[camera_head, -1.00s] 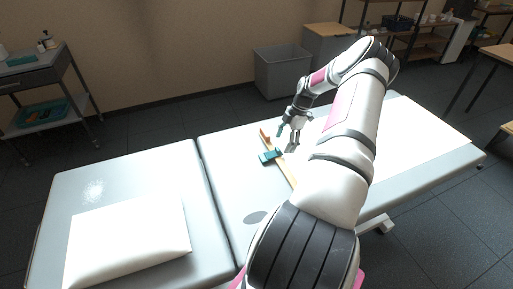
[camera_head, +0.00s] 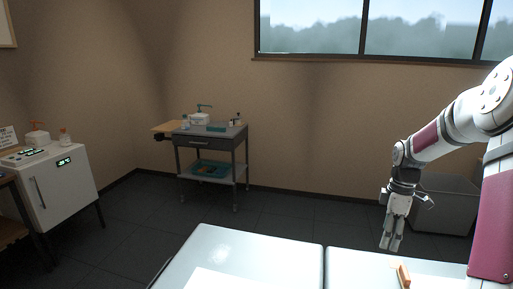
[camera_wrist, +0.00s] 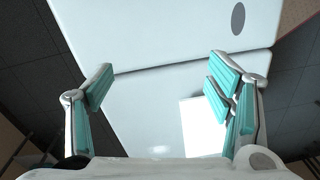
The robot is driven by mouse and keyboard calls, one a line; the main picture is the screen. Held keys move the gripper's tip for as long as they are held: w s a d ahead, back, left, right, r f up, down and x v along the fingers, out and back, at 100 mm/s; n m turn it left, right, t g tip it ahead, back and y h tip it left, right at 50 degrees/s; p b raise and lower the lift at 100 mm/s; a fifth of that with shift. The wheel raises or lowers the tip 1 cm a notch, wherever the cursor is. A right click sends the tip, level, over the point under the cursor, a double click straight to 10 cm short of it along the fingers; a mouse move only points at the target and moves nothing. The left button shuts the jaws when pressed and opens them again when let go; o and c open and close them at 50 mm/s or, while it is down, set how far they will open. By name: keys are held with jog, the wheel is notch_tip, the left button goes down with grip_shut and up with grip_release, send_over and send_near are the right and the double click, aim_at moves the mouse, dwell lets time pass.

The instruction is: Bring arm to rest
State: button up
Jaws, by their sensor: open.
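My gripper (camera_head: 391,243) hangs fingers down at the right of the head view, above the far edge of the padded table (camera_head: 262,254). In the wrist view my gripper (camera_wrist: 160,88) is open, with teal finger pads wide apart and nothing between them.
A grey bin (camera_head: 447,208) stands on the floor behind my gripper. A trolley (camera_head: 211,144) with bottles stands by the back wall. A white cabinet (camera_head: 55,182) is at the left. The floor between them and the table is clear.

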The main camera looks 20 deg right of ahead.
jog(key=s+a+r+m+t+h+p, duration=0.1)
jog(key=s+a+r+m, duration=0.15)
jog(key=a+r, duration=0.75)
jog(key=s+a+r+m+h+p, duration=0.15)
jog(key=s+a+r, duration=0.25)
jog(key=a+r, duration=0.55)
jog(key=s+a+r+m+t+y, duration=0.1)
jog(key=s+a+m, duration=0.1)
jog(key=s+a, duration=0.5)
jog(key=s+a+r+m+t+y+p, duration=0.1)
jog(key=s+a+m+t, duration=0.1)
jog(key=s+a, duration=0.6)
jog(key=shift+s+r+m, duration=0.15)
jog(key=shift+s+m, duration=0.65)
jog(key=shift+s, duration=0.3)
jog(key=shift+d, duration=0.1)
